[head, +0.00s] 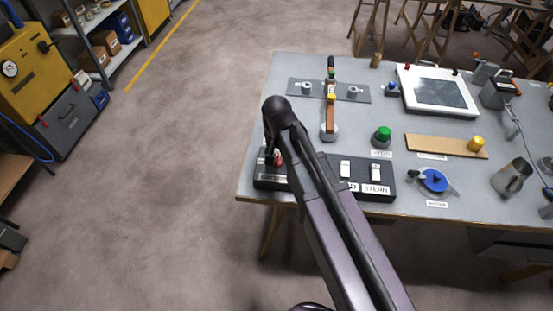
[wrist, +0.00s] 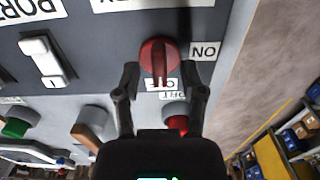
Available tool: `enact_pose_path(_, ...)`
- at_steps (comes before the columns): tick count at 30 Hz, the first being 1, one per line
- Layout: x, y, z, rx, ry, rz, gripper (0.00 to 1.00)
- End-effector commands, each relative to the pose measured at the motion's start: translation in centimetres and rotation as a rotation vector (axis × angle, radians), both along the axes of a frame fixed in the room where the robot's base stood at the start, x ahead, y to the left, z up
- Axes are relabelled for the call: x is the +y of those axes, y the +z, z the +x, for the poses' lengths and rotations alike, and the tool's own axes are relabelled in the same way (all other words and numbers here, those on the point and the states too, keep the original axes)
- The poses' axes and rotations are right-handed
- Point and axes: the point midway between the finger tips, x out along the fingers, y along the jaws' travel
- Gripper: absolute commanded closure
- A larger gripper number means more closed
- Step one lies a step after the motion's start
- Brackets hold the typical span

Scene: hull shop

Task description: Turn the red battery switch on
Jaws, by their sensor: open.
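The red battery switch (wrist: 160,60) is a round knob with a raised ridge, on a dark panel (wrist: 98,50). Its ridge points down in the wrist view, toward the OFF label (wrist: 162,84); the ON label (wrist: 205,51) is to its right. My gripper (wrist: 160,88) is open, with a fingertip on each side of the knob's lower part. I cannot tell whether either fingertip touches it. In the head view only a bit of red (head: 278,157) shows by my gripper (head: 272,157), at the panel's left end; my arm hides the rest.
White rocker switches (head: 346,170) sit farther right on the same panel. A lever with an orange handle (head: 331,114) and a green button (head: 382,134) stand behind it on the grey bench (head: 262,115). Another red part (wrist: 177,123) lies just beyond the knob. Floor left of the bench is clear.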

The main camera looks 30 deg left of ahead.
Motion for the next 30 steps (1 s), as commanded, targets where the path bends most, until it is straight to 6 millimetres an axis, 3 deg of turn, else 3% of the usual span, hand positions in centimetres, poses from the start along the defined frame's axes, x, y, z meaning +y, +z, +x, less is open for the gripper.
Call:
enact_pose_path(14,0.0,-0.51,0.0,0.0,0.0,0.0,0.47)
enact_pose_path(15,0.0,-0.51,0.0,0.0,0.0,0.0,0.5)
enact_pose_path(20,0.0,-0.51,0.0,0.0,0.0,0.0,0.98)
enact_pose_path(30,0.02,-0.52,-0.02,0.0,0.006,0.0,1.0)
